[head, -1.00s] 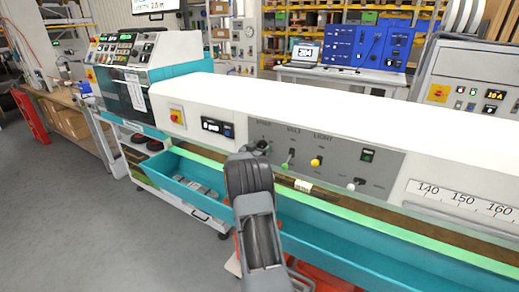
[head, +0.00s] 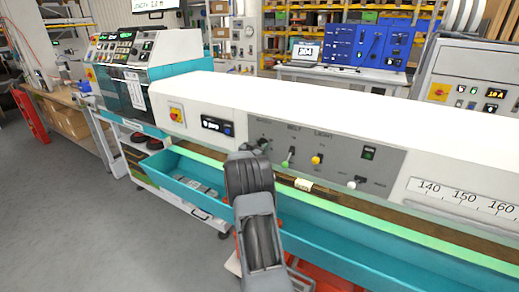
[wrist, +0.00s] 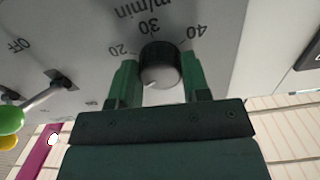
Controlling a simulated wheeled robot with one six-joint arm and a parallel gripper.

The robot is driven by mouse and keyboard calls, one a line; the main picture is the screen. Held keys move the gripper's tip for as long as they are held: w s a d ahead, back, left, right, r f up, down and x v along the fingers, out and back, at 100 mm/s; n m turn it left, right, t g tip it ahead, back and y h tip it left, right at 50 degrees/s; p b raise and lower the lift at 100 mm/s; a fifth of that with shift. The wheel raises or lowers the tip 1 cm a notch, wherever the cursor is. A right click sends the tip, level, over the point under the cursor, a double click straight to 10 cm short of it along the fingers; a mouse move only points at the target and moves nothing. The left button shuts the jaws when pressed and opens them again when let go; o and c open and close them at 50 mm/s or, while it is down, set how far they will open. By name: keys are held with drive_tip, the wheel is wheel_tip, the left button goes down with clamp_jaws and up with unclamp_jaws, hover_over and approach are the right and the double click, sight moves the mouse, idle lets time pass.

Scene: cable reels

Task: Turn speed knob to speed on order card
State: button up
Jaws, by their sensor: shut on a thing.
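The speed knob (wrist: 160,66) is a dark round knob with a paler face, on a grey panel in the wrist view. A scale around it shows 20, 30, 40 and "m/min", upside down. A small light mark shows near the bottom of its face. My gripper (wrist: 160,78) has its two green fingers on either side of the knob, closed on it. In the head view my gripper (head: 258,150) is at the left end of the grey control panel (head: 335,155), and my arm mostly hides the knob. I cannot tell which paper is the order card; no speed is readable on one.
A green-tipped lever (head: 286,163), a yellow knob (head: 316,160) and a white-tipped lever (head: 351,184) sit right of my gripper. A teal trough (head: 340,235) runs below.

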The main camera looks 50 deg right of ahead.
drive_tip(key=m+b, duration=0.5)
drive_tip(key=shift+f, duration=0.25)
drive_tip(key=m+b, duration=0.5)
drive_tip(key=m, duration=0.1)
drive_tip(key=shift+m+b, duration=0.3)
drive_tip(key=shift+r+m+b, duration=0.15)
drive_tip(key=shift+m+b, duration=1.75)
drive_tip(key=shift+m, duration=0.9)
drive_tip(key=shift+r+m+b, duration=0.15)
drive_tip(key=shift+m+b, duration=1.75)
drive_tip(key=shift+m, duration=0.9)
drive_tip(key=o, duration=0.9)
drive_tip(key=shift+r, duration=0.1)
drive_tip(key=shift+a, duration=0.1)
drive_tip(key=v, duration=1.3)
drive_tip(key=shift+a+b, duration=0.35)
